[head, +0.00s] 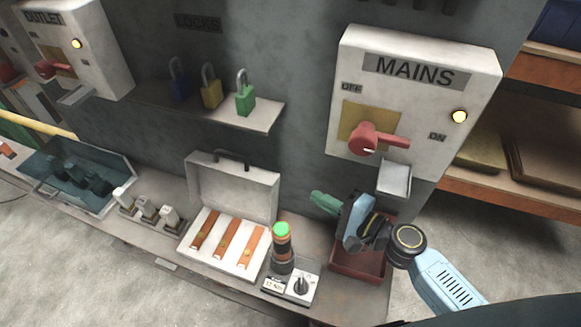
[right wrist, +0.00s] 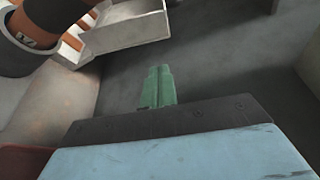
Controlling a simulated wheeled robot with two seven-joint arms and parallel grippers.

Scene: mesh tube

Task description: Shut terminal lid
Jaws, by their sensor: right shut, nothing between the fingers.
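The terminal box (head: 184,243) is a white case on the bench with several orange-brown strips inside. Its lid (head: 235,190) stands open and upright at the back, with a dark handle (head: 231,158) on its top edge. My right gripper (head: 325,203) has green fingers and is to the right of the lid, above the bench and apart from it. It is shut and empty; its fingers also show in the right wrist view (right wrist: 158,88). Part of a white case shows at the upper left of that view. My left gripper is not in view.
A signal lamp with a green top (head: 281,240) stands between the case and my right arm. A red bin (head: 352,277) is under my right gripper. The mains box (head: 350,75) and the padlock shelf (head: 262,122) are on the wall behind.

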